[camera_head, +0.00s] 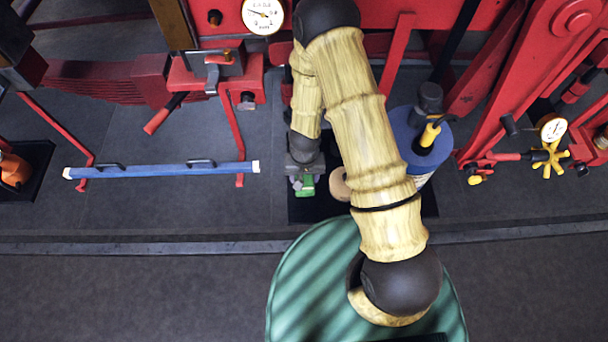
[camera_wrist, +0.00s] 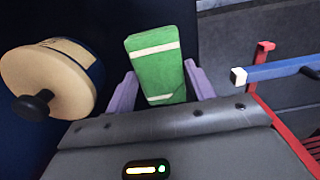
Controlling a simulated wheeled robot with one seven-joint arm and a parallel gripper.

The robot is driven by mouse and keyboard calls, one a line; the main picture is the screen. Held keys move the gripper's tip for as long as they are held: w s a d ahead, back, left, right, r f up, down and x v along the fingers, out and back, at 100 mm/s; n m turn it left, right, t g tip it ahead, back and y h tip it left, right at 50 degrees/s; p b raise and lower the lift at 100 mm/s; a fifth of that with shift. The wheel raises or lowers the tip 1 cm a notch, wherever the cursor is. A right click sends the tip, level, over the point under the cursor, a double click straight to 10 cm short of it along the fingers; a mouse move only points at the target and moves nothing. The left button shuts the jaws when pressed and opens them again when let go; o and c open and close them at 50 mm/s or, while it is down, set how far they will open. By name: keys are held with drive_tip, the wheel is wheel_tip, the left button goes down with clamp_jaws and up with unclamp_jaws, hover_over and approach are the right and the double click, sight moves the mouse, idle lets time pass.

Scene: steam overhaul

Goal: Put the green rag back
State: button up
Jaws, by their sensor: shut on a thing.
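The green rag (camera_wrist: 155,68) is a folded green block with pale stripes, in the middle of the wrist view. My gripper (camera_wrist: 160,88) has its two purple-grey fingers on either side of the rag and is shut on it. In the head view the rag (camera_head: 306,186) shows as a small green patch below my gripper (camera_head: 304,180), above a dark mat (camera_head: 300,211). I cannot tell whether the rag touches the mat. My arm hides part of the area to its right.
A round tan-lidded container with a black knob (camera_wrist: 48,82) stands left of the rag in the wrist view. A blue bar (camera_head: 150,170) with white ends lies to the left. Red machinery fills the back.

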sight(305, 179)
drive_tip(key=o, duration=0.9)
drive_tip(key=shift+w, duration=0.1)
drive_tip(key=shift+r, duration=0.15)
wheel_tip(305, 179, up, 12)
drive_tip(key=shift+f, duration=0.15)
